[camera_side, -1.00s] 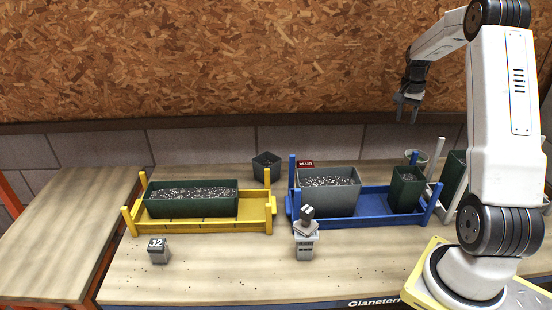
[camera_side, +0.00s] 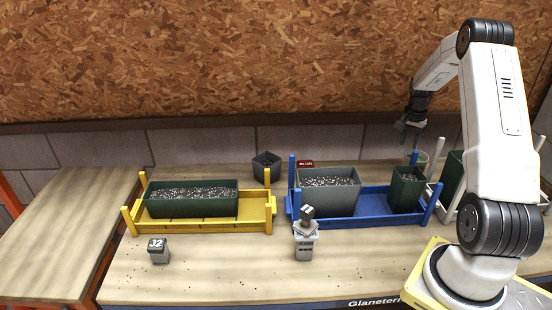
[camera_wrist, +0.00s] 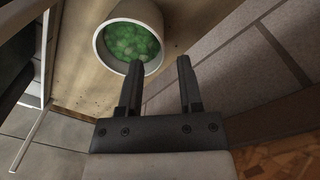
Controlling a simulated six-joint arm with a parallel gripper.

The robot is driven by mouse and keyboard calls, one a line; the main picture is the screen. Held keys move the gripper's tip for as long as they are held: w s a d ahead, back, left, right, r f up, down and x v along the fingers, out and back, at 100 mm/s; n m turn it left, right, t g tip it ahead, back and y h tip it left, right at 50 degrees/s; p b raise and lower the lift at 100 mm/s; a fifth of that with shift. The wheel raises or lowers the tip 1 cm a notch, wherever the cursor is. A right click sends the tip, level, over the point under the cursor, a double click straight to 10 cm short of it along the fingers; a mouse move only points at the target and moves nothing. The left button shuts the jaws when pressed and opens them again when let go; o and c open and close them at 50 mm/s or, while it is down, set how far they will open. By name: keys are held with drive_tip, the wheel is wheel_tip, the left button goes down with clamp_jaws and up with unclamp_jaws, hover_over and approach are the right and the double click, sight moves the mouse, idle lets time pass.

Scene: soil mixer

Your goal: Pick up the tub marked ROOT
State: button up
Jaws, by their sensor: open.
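A round whitish tub (camera_wrist: 98,42) holding green lumps shows at the top of the wrist view. In the side view a small pale tub (camera_side: 422,158) with green in it stands at the back right, behind the blue rack. I cannot read the word ROOT on any tub. My gripper (camera_wrist: 159,60) is open and empty. In the wrist view its left finger tip overlaps the tub's lower right rim, and the right finger is to the right of it. In the side view my gripper (camera_side: 409,140) is just above the tub; I cannot tell if they touch.
The blue rack (camera_side: 376,201) holds a grey trough of soil and a dark green pot. Its posts and a white rack (camera_side: 433,183) stand close to the tub. The block wall (camera_side: 215,147) is behind. The table front is mostly clear.

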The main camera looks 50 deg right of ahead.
sight(423, 159)
drive_tip(key=shift+f, duration=1.05)
drive_tip(key=shift+f, duration=0.15)
drive_tip(key=shift+f, duration=2.45)
clamp_jaws()
